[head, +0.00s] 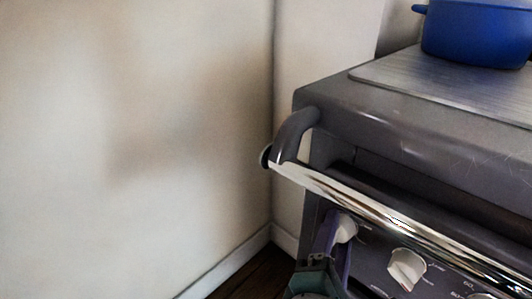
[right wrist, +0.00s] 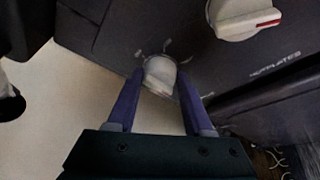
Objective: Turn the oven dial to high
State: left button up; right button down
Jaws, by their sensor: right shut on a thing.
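The stove's dark control panel (head: 372,262) carries white dials under a shiny rail. My right gripper (head: 335,240), with purple fingers, is shut on the leftmost white dial (head: 346,229). In the right wrist view this dial (right wrist: 160,75) sits between the two fingers (right wrist: 158,84), one on each side. A small red mark shows near its lower edge; the scale print around it is too small to read. A second white dial (head: 407,268) is to the right, free of the gripper; it also shows in the right wrist view (right wrist: 243,17) with a red mark. My left gripper is out of view.
A chrome rail (head: 385,217) runs across the stove front above the dials, with a dark curved bracket (head: 294,134) at its left end. A blue pot (head: 475,32) stands on the stove's metal lid (head: 420,75). A bare wall (head: 130,150) is at the left.

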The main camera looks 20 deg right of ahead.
jog(key=shift+c, duration=1.5)
grip_release()
jog(key=v, duration=1)
jog(key=shift+p, duration=0.45)
